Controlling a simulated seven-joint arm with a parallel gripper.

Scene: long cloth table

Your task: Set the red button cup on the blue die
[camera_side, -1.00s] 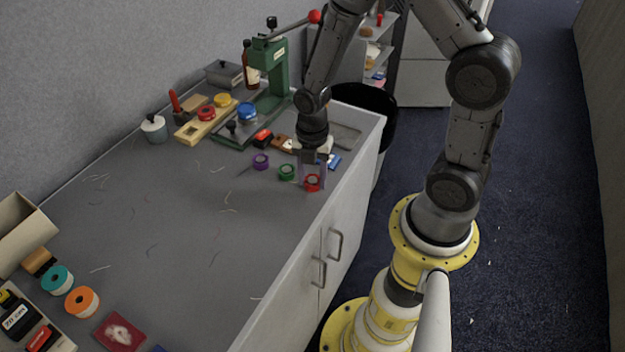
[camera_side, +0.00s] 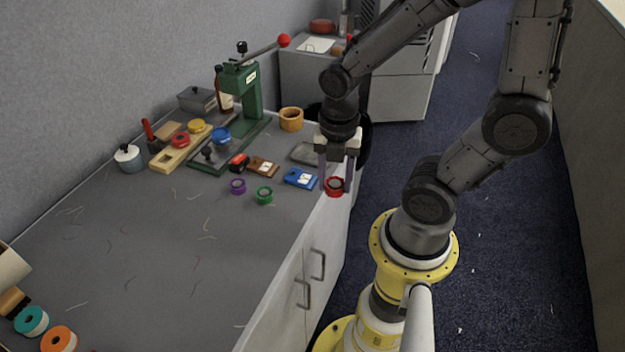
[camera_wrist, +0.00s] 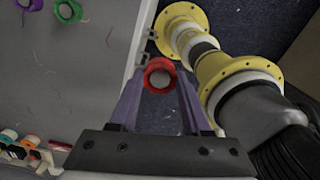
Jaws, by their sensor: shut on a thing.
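The red button cup (camera_side: 334,186) is a small red ring-shaped piece. It is between the two lilac fingers of my gripper (camera_side: 335,188), held up by the table's right edge. In the wrist view the red cup (camera_wrist: 159,73) sits at the fingertips of my gripper (camera_wrist: 160,86), with a finger on each side. The blue die (camera_side: 221,137) looks like a round blue piece at the green press, well to the left of my gripper and farther back. Nothing is seen resting on it. The blue die is not in the wrist view.
A green press (camera_side: 242,95) with a red-knobbed lever rises behind the blue die. A wooden rack (camera_side: 178,150) holds red and yellow round pieces. A purple cup (camera_side: 238,186), a green cup (camera_side: 265,195) and a blue box (camera_side: 300,178) lie nearby. The table's middle is mostly clear.

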